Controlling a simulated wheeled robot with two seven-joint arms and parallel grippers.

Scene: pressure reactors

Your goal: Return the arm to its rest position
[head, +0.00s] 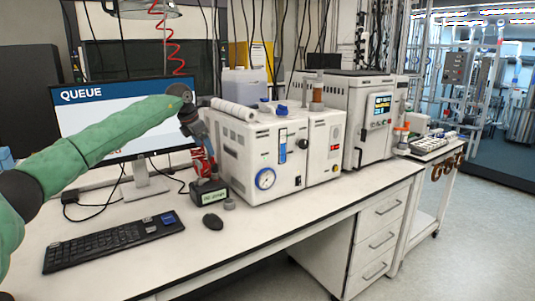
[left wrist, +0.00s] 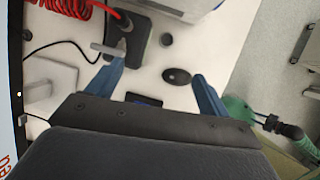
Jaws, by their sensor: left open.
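My left arm, in a green sleeve, reaches in from the left in the head view, raised above the desk in front of the monitor. Its gripper (head: 203,143) hangs at the arm's end, close to the left side of the white reactor unit (head: 262,150). In the left wrist view the two blue fingers of this gripper (left wrist: 158,73) stand wide apart with nothing between them. Below them are the bench top, a black mouse (left wrist: 177,76) and a black stand (left wrist: 130,42). My right gripper does not show clearly in either view.
The monitor (head: 85,110) stands behind my arm. A keyboard (head: 110,243) and the black labelled stand (head: 208,191) with red coiled tubing lie below. A second white unit with a screen (head: 368,112) stands farther right. The front bench strip is clear.

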